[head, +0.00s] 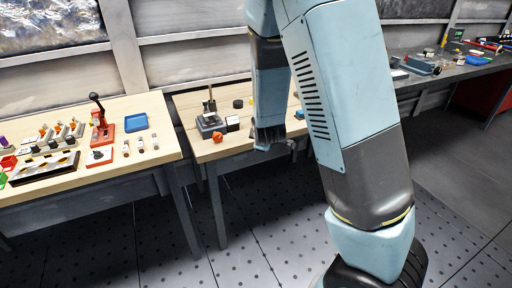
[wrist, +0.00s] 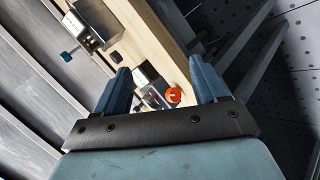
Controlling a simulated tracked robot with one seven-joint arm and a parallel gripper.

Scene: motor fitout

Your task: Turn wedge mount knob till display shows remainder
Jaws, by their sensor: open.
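A small grey mount with an upright post (head: 209,121) stands on the middle wooden table. An orange-red knob (head: 218,136) sits at its front, and a small dark box (head: 233,124) stands beside it; I cannot read any display. In the wrist view the orange knob (wrist: 173,95) shows between my fingers, on the near end of a grey metal mount (wrist: 151,86). My gripper (wrist: 161,65) is open and empty, its two blue fingers apart. In the head view my gripper (head: 269,139) hangs right of the mount, near the table's front edge, apart from the knob.
The left table (head: 162,158) carries a red lever press (head: 101,121), a blue tray (head: 136,122) and small parts. A grey bench stands at right. The floor in front is clear.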

